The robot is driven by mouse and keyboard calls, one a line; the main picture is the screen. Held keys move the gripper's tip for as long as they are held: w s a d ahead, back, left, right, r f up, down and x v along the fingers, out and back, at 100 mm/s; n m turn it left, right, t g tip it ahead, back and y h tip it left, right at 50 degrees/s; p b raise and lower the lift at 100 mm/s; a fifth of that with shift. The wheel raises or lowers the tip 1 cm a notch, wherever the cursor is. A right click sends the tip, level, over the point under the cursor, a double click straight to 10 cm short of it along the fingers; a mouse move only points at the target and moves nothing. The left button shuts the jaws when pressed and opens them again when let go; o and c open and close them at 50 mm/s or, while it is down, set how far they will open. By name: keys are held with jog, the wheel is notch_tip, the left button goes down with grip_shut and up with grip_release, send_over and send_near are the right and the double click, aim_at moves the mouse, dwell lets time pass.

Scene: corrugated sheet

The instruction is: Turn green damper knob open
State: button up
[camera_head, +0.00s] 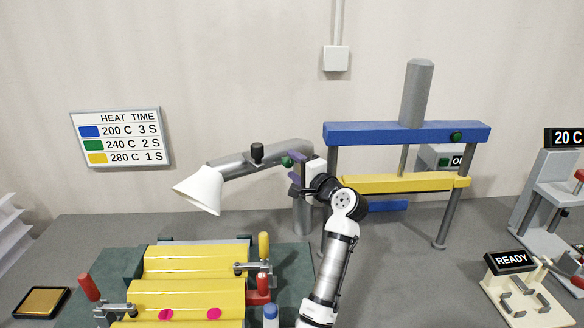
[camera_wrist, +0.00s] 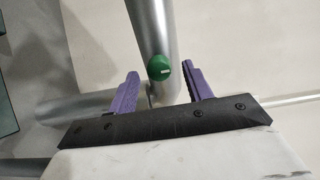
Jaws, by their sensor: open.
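The green damper knob (camera_head: 287,161) sits on the grey extraction duct (camera_head: 232,169) that ends in a white cone hood (camera_head: 201,190). In the wrist view the knob (camera_wrist: 159,67) is round, with a pale mark on its face, on the grey pipe (camera_wrist: 152,25). My gripper (camera_head: 294,168) is open beside the knob. In the wrist view its two purple fingers (camera_wrist: 162,80) stand apart, with the knob seen between and slightly beyond them. I cannot tell whether either finger touches the knob.
A black knob (camera_head: 257,152) stands on the duct to the left. A blue and yellow press (camera_head: 405,133) is at the right. Yellow corrugated sheet (camera_head: 190,263) lies clamped on a green base below. A heat-time sign (camera_head: 117,137) hangs on the wall.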

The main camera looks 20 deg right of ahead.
jog(key=b+v, duration=0.4)
jog(key=v, duration=0.8)
jog(key=shift+s+f, duration=0.1)
